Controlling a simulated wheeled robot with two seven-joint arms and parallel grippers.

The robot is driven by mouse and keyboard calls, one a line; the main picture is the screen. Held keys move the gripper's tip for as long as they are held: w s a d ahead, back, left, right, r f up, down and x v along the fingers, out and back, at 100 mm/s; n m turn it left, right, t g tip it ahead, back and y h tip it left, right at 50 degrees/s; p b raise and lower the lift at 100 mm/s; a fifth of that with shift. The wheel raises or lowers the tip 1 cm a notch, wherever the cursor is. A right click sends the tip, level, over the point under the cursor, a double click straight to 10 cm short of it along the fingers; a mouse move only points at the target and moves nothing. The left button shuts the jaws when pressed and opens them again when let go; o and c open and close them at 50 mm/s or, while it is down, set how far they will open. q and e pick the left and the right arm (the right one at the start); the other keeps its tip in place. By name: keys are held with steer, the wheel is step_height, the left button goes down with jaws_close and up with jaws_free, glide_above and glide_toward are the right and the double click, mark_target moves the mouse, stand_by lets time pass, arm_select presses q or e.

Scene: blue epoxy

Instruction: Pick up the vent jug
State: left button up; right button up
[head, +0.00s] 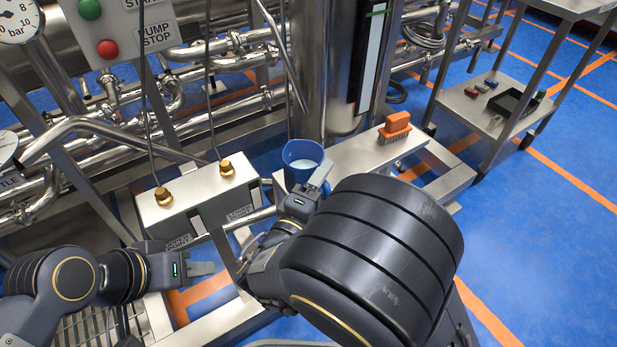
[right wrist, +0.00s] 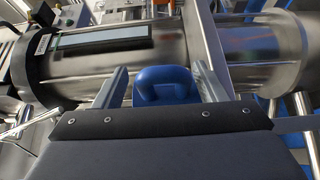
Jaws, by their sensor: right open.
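The vent jug is a blue jug (head: 298,150) with a pale inside, in the middle of the head view, at the left end of a steel bench. My right gripper (head: 320,175) is at its near right side, and my wrist hides the jug's lower part. In the right wrist view the jug's blue handle (right wrist: 163,74) shows between the two open fingers, with nothing gripped. Whether the fingers touch it I cannot tell. My left gripper (head: 202,269) is low at the left, apart from the jug; its fingers show side-on.
A steel box (head: 190,197) with brass fittings and hanging hoses stands left of the jug. An orange brush (head: 396,127) lies on the steel bench (head: 355,150). A steel column (head: 325,70) rises behind. A steel cart (head: 470,112) stands at the right; blue floor there is clear.

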steer(key=shift+x, duration=1.15)
steer(key=c, duration=1.3)
